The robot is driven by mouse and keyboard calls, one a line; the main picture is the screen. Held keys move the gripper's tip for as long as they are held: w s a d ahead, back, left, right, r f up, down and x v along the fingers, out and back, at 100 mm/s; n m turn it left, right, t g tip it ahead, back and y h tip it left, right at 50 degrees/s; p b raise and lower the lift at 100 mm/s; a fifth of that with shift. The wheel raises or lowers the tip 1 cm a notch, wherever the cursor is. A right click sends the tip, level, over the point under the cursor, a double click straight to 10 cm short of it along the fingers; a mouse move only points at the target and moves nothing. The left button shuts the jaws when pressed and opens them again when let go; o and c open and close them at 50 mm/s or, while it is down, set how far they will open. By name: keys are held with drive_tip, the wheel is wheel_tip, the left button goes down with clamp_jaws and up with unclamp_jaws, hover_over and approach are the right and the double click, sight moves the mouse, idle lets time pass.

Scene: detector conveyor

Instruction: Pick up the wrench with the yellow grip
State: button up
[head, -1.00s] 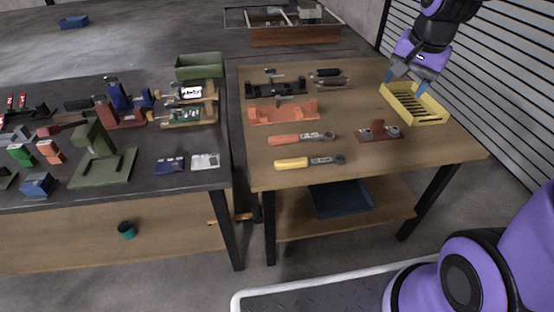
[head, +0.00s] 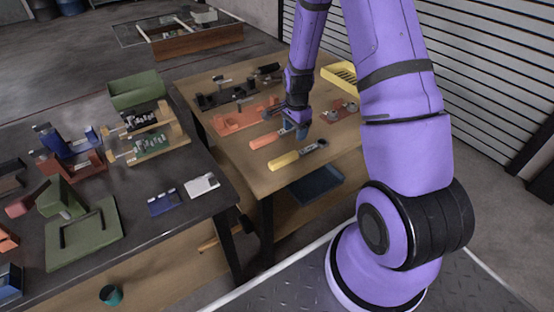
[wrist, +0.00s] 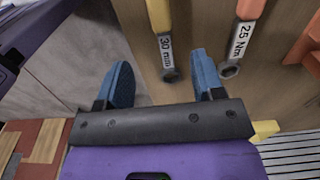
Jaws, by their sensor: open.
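The wrench with the yellow grip (head: 284,160) lies near the front edge of the wooden table; its grey shaft and ring end point right. In the wrist view its yellow grip (wrist: 160,14) is cut off by the top edge, and its shaft reads "30 mm". My gripper (head: 297,128) is open and empty above the table, beside the wrenches. In the wrist view the blue fingertips of my gripper (wrist: 162,72) are apart, with the wrench's ring end showing between them. I cannot tell the height gap.
An orange holder (head: 236,119), a small red-brown fixture (head: 342,107) and a yellow basket (head: 340,74) share the table (head: 250,175). A dark table with fixtures stands left.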

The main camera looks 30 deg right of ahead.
sight(292, 153)
drive_tip(key=shift+a+f, duration=0.1)
drive_tip(key=shift+f, duration=0.3)
drive_tip(key=shift+a+f, duration=0.2)
drive_tip(key=shift+f, duration=5)
clamp_jaws()
